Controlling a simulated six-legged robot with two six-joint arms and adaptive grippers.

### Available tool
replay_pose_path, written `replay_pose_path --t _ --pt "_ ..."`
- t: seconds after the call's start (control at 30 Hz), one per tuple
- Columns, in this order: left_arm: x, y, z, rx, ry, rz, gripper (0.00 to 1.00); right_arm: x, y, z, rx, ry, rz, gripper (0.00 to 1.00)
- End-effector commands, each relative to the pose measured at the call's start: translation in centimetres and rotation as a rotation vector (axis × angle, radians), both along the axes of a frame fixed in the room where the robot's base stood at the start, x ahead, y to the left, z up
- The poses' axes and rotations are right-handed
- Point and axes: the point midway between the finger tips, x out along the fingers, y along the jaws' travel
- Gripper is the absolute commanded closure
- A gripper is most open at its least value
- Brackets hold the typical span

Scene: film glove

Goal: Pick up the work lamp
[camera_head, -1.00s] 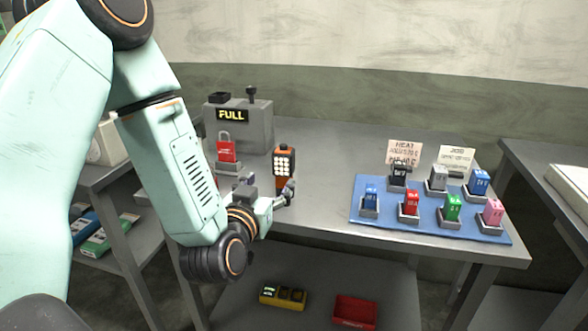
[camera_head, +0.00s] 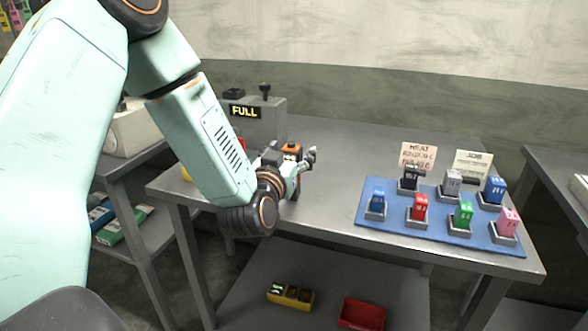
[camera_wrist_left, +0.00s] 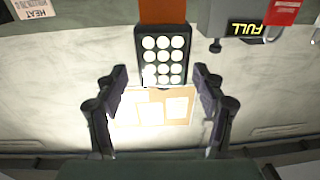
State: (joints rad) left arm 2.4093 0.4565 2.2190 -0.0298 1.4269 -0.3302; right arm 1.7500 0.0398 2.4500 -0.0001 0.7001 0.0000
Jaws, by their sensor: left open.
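The work lamp is orange and black with a grid of bright round lights. My left gripper (camera_head: 300,164) is open in front of the lamp at the table's near left part. Its two dark fingers (camera_wrist_left: 161,85) are spread to either side in the wrist view, with nothing held. Whether they touch the lamp I cannot tell.
A grey box with a FULL sign (camera_head: 244,112) stands behind my left gripper. A blue mat (camera_head: 372,228) with several coloured blocks in holders lies to the right, two cards behind it. The table between is clear. A yellow case (camera_head: 290,295) and red tray (camera_head: 362,314) sit below.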

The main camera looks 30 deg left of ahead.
Motion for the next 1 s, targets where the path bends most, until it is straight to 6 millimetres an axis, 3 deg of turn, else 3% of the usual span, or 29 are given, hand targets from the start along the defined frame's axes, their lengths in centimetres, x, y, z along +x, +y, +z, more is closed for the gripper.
replay_pose_path --t 0.13,0.4,1.0 --pt "1.4 0.4 -0.1 0.0 0.001 0.002 0.3 0.0 0.0 -0.2 0.0 0.0 -0.001 0.33" --pt "1.6 0.2 -0.1 -0.001 0.003 0.001 0.3 0.0 0.0 -0.1 0.0 0.0 0.0 0.33" --pt "1.6 0.2 -0.2 -0.001 0.005 0.002 0.81 0.0 0.0 -0.1 0.0 0.0 0.0 0.33"
